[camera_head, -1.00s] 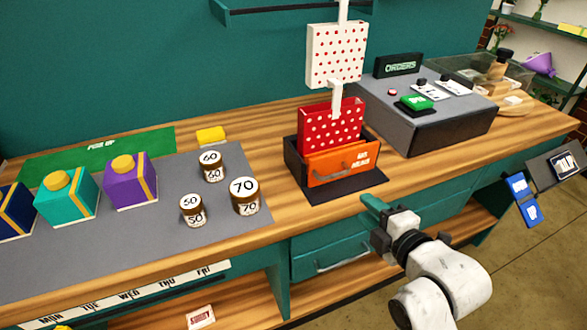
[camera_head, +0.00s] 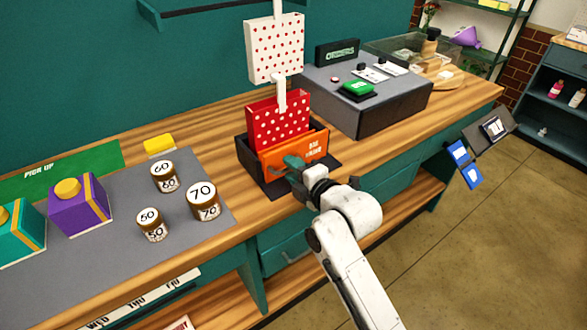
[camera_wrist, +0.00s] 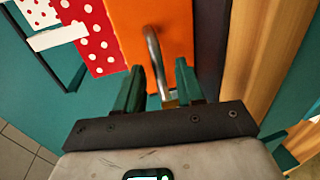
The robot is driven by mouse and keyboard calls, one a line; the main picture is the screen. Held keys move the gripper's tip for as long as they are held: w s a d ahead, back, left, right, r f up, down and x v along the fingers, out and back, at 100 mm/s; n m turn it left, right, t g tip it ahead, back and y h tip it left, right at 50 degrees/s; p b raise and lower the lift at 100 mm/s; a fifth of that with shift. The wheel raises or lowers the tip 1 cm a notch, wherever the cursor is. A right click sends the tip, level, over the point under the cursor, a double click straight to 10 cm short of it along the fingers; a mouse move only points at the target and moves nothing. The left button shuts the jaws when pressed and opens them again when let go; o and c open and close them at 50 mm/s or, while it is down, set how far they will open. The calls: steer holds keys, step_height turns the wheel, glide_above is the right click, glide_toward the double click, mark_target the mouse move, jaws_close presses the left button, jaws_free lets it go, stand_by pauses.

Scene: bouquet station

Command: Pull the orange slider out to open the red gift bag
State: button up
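The orange slider (camera_head: 300,150) is the front panel of a black holder (camera_head: 262,172) on the counter. It also fills the top middle of the wrist view (camera_wrist: 125,25) and carries a curved metal handle (camera_wrist: 152,45). The red gift bag (camera_head: 280,120) with white dots stands behind the slider in the holder; a corner of it shows in the wrist view (camera_wrist: 92,35). My gripper (camera_wrist: 158,78) has its green fingers apart, one on each side of the handle, with gaps visible. In the head view, my gripper (camera_head: 292,165) is at the slider's front and hides the handle.
A white dotted panel (camera_head: 275,48) hangs above the bag. A grey console (camera_head: 390,112) stands to the right. Number-marked jars (camera_head: 203,202) and a purple box (camera_head: 78,210) sit on the grey mat to the left. Free space lies in front of the counter.

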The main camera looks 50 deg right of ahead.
jaws_close()
stand_by(0.4)
stand_by(0.4)
